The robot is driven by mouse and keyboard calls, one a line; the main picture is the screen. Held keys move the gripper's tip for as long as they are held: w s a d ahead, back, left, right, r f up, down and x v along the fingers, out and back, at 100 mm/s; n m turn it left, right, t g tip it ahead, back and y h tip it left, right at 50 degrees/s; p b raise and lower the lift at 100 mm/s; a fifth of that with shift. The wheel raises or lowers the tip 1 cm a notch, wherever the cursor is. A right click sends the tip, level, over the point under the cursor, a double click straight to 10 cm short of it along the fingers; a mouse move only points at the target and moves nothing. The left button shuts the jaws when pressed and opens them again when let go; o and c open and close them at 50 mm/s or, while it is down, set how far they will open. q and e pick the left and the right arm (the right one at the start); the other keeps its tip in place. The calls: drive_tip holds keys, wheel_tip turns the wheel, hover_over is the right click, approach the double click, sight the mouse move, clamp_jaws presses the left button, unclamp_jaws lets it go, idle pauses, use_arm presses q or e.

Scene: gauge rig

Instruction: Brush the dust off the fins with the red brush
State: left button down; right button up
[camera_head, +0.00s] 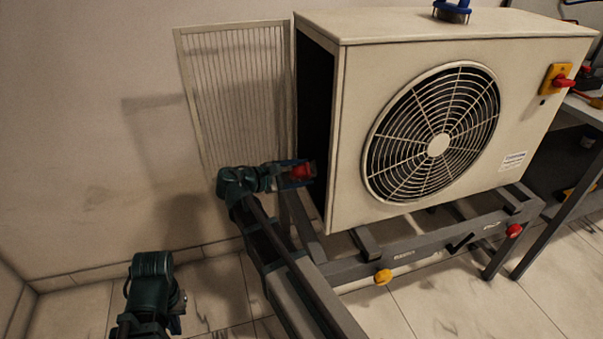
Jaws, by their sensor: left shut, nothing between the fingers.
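A pale panel with fine vertical fins (235,95) stands against the wall, left of the big beige fan unit (350,130). I cannot make out dust on the fins. No other thing is clearly the red brush.
The unit rests on a grey metal frame (430,243) with a yellow knob (383,276) and a red knob (514,230). A yellow switch (556,79) with a red handle is on its front. A blue-topped item (452,11) stands on top. A bench stands at right.

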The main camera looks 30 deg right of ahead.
drive_tip(key=shift+f+b, duration=1.65)
drive_tip(key=shift+f, duration=0.15)
drive_tip(key=w+a, duration=0.1)
drive_tip(key=a, duration=0.5)
drive_tip(key=shift+w, duration=0.2)
drive_tip(key=shift+a, duration=0.1)
drive_tip(key=shift+w+a, duration=0.2)
drive_tip(key=shift+a, duration=0.45)
drive_tip(key=shift+w+a, duration=0.15)
drive_tip(key=shift+a, duration=0.5)
